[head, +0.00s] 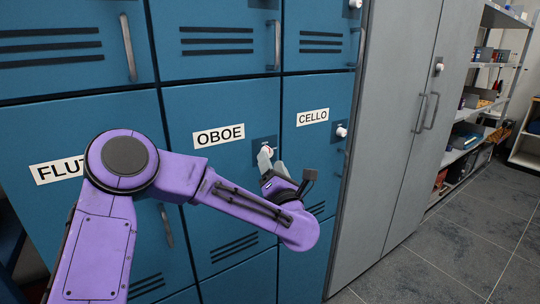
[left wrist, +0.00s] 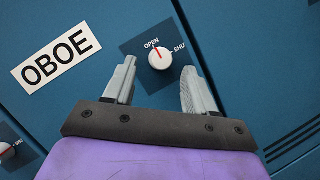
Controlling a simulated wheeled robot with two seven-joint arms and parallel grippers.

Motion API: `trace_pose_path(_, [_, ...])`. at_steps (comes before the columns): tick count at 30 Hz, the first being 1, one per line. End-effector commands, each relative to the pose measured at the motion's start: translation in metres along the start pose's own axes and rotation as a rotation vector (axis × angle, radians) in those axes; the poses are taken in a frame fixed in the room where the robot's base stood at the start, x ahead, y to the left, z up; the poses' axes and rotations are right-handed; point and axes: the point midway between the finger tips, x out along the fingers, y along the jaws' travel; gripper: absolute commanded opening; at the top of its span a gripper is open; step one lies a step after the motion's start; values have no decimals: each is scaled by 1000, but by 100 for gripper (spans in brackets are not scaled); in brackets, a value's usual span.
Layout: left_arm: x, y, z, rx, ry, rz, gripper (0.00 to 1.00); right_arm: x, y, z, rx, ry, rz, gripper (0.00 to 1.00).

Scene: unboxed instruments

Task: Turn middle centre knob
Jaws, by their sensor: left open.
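The middle centre knob (left wrist: 159,58) is a round white dial on a dark plate on the OBOE door. In the left wrist view its red mark points up towards the word OPEN, with a partly hidden "SHU" label to its right. In the head view the knob (head: 267,150) shows just above my gripper's fingers. My left gripper (left wrist: 158,82) is open, its two grey fingers on either side below the knob, the knob lying in line with the gap; I cannot tell whether they touch it. It also shows in the head view (head: 273,163). My right gripper is out of view.
The OBOE label (head: 219,135) is left of the knob. The CELLO door has its own knob (head: 341,131) to the right. Bar handles stick out from the blue lockers. A grey cabinet (head: 389,120) stands right, then shelves (head: 480,115). The floor at lower right is clear.

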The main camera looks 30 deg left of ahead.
Motion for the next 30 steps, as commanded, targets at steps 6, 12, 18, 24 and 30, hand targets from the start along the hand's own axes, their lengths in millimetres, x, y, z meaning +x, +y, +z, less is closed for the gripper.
trace_pose_path(6, [25,0,0,2,0,-2,56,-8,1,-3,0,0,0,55])
trace_pose_path(12, [26,-1,0,3,-1,-2,56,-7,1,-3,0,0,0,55])
trace_pose_path(18, [26,-1,0,4,-1,-3,10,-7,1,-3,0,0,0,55])
trace_pose_path(24, [26,-1,0,6,-1,-4,0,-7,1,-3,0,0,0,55])
trace_pose_path(30, [26,1,1,45,0,-21,0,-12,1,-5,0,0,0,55])
